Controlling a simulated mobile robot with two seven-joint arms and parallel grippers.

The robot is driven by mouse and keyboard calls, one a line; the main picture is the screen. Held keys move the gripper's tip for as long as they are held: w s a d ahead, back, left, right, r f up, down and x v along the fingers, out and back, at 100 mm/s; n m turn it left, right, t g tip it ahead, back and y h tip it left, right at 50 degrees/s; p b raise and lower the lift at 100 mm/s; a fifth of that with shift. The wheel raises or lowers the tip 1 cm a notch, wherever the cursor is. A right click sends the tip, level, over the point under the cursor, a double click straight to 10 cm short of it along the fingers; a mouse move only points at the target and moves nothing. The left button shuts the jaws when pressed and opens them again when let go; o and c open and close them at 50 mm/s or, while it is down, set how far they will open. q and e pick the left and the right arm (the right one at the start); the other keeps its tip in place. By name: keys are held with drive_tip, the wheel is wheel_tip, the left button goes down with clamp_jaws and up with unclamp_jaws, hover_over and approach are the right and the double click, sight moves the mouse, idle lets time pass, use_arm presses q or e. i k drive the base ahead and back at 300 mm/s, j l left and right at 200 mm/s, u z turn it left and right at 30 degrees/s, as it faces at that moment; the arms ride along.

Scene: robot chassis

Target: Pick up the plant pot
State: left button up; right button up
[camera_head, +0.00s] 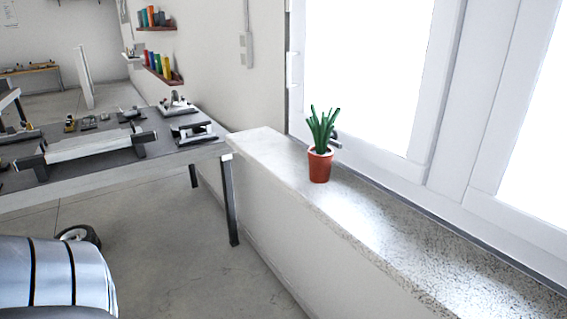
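The plant pot (319,167) is a small reddish-orange pot with a green spiky plant (322,127) in it. It stands upright on the speckled stone window sill (290,165), close to the window frame. Neither of my grippers is in the head view, and nothing touches the pot.
The window (375,70) rises behind the sill, with a dark handle (336,138) just beside the plant. The sill is clear in front of the pot toward the lower right. A grey workbench (100,165) with tools stands at the left. Shelves (163,72) hang on the wall.

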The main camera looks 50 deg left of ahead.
sight(321, 157)
drive_tip(key=u, duration=1.2)
drive_tip(key=i+j, duration=0.1)
drive_tip(key=j, duration=0.15)
drive_tip(key=i+j+z, duration=0.1)
drive_tip(key=j, duration=0.2)
drive_tip(key=i+j+z, duration=0.1)
drive_tip(key=j, duration=0.2)
